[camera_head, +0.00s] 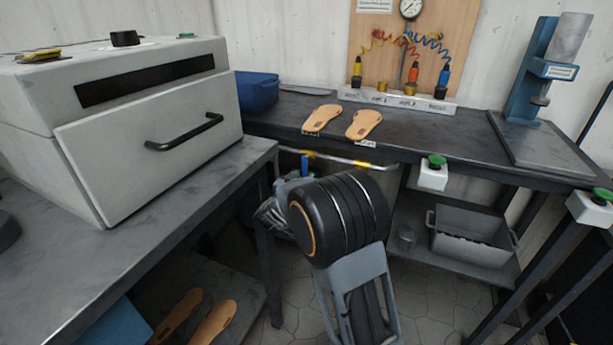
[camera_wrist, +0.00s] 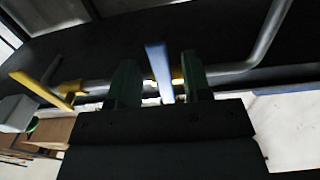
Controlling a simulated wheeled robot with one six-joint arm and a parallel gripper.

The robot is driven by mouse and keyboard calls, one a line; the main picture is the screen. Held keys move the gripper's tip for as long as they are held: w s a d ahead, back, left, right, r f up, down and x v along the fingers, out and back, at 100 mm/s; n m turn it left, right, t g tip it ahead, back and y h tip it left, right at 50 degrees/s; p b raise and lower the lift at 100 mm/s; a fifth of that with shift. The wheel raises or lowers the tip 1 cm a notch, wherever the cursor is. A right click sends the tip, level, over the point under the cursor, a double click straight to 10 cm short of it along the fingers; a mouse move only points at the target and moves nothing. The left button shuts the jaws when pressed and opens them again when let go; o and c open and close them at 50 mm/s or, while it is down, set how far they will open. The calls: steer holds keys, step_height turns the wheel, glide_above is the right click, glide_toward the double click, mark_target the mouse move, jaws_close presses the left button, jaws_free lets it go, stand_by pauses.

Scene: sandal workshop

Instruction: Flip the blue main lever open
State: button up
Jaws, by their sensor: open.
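The blue main lever (camera_head: 305,166) hangs at the pipe (camera_head: 340,160) under the back bench's front edge. In the wrist view the blue lever (camera_wrist: 159,68) is a narrow upright bar attached at the pipe (camera_wrist: 232,68). My gripper (camera_wrist: 160,78) is open, with one dark green finger on each side of the lever and visible gaps between. I cannot tell how deep the lever lies between the fingers. In the head view my gripper (camera_head: 284,196) is low in front of the pipe, partly hidden by my black wrist.
A yellow lever (camera_wrist: 38,90) sits on the same pipe, left in the wrist view. The left bench (camera_head: 200,170) with a grey press (camera_head: 140,125) stands close beside my arm. Two sandal soles (camera_head: 321,118) lie on the back bench (camera_head: 420,145). A grey crate (camera_head: 475,250) stands on the lower shelf.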

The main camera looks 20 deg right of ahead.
steer(key=shift+x, duration=1.85)
steer(key=shift+a, duration=0.1)
steer(key=shift+c, duration=0.4)
jaws_close()
